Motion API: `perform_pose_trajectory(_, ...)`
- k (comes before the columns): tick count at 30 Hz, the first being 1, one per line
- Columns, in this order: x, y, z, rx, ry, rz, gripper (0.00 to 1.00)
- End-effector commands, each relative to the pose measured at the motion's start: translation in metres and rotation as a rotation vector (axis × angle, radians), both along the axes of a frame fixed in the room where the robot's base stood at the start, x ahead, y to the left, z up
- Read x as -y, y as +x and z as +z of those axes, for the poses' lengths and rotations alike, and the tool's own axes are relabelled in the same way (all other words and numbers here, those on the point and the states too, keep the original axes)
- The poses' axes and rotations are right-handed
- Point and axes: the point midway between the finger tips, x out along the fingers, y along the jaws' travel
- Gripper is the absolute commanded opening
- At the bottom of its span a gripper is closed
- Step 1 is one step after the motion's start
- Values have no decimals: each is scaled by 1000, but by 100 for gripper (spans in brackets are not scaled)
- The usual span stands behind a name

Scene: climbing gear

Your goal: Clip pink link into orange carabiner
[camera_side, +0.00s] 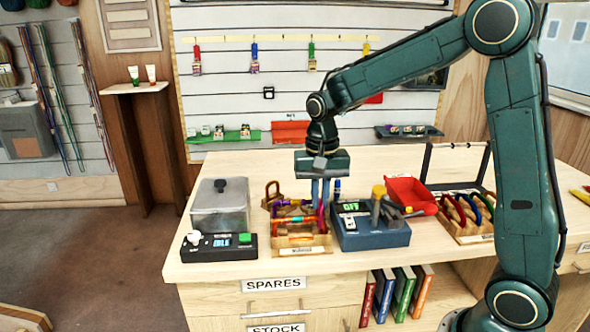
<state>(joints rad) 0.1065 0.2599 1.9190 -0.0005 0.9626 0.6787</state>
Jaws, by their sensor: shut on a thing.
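My gripper (320,199) points straight down over the right side of a wooden rack (318,250) on the bench. Its blue fingers are shut on the pink link (321,214), a small magenta piece at the fingertips, mostly hidden by them. An orange carabiner (299,238) appears to lie across the front of the rack. The link is close above and to the right of it; whether they touch is too small to tell.
The rack also holds purple and red pieces, with a bronze one (272,196) standing behind. A metal box (220,206) and black control unit (218,246) are left. A blue device (370,234), red scoop (411,195) and second carabiner rack (470,230) are right.

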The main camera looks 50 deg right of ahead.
Motion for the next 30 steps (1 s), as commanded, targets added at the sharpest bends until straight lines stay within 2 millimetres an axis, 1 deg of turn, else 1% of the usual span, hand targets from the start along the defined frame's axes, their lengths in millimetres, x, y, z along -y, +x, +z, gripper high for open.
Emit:
perform_pose_trajectory(12, 0, 0, 0, 0, 0, -1, 0)
perform_pose_trajectory(13, 0, 0, 0, 0, 0, -1, 14)
perform_pose_trajectory(16, 0, 0, 0, 0, 0, 0, 33)
perform_pose_trajectory(22, 0, 0, 0, 0, 0, 0, 33)
perform_pose_trajectory(23, 0, 0, 0, 0, 0, 0, 37)
perform_pose_trajectory(24, 0, 0, 0, 0, 0, 0, 44)
perform_pose_trajectory(30, 0, 0, 0, 0, 0, 0, 44)
